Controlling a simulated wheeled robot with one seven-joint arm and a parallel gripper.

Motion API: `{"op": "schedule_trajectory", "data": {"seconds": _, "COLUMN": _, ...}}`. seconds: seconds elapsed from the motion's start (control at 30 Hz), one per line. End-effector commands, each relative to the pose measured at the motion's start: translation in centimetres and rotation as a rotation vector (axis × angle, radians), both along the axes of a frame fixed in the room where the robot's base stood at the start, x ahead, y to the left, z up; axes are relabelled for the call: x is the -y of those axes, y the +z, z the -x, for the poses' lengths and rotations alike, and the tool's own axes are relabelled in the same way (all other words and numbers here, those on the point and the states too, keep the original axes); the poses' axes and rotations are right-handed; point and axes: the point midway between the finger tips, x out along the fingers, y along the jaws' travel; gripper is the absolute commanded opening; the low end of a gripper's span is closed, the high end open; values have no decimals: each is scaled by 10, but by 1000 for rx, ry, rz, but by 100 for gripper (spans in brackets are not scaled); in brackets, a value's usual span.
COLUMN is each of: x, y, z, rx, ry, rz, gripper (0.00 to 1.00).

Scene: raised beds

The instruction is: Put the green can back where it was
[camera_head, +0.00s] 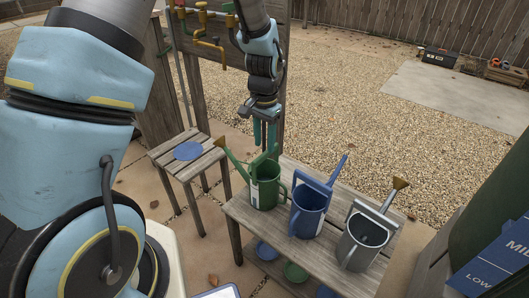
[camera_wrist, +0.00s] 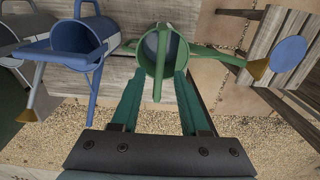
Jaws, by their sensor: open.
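The green can (camera_head: 265,191) stands upright at the left end of a wooden bench (camera_head: 240,216), its brass-tipped spout pointing left. My gripper (camera_head: 265,143) is open above it, pointing down. In the wrist view the green can (camera_wrist: 177,52) lies just beyond the fingertips of my gripper (camera_wrist: 160,78). Its top handle runs between the lines of the two fingers, and nothing is gripped. I cannot tell whether a finger touches the can. A blue disc (camera_head: 188,151) lies on a small slatted stool (camera_head: 205,163) to the left; it also shows in the wrist view (camera_wrist: 288,53).
A blue can (camera_head: 308,213) and a grey can (camera_head: 365,238) stand in a row right of the green one. The bench's lower shelf holds a blue disc (camera_head: 266,250) and a green disc (camera_head: 295,271). Taps and pipes (camera_head: 207,38) are on a wooden panel behind the stool.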

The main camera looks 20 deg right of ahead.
Motion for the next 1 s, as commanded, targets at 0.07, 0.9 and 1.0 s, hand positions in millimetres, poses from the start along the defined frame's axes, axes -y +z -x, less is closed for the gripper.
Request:
{"op": "schedule_trajectory", "data": {"seconds": 0.07, "x": 1, "y": 19, "z": -1, "rx": 3, "ry": 0, "rz": 4, "gripper": 45}}
{"op": "schedule_trajectory", "data": {"seconds": 0.9, "x": -120, "y": 98, "z": -23, "rx": 37, "ry": 339, "rz": 32, "gripper": 45}}
{"op": "schedule_trajectory", "data": {"seconds": 1.0, "x": -185, "y": 109, "z": -17, "rx": 60, "ry": 539, "rz": 49, "gripper": 45}}
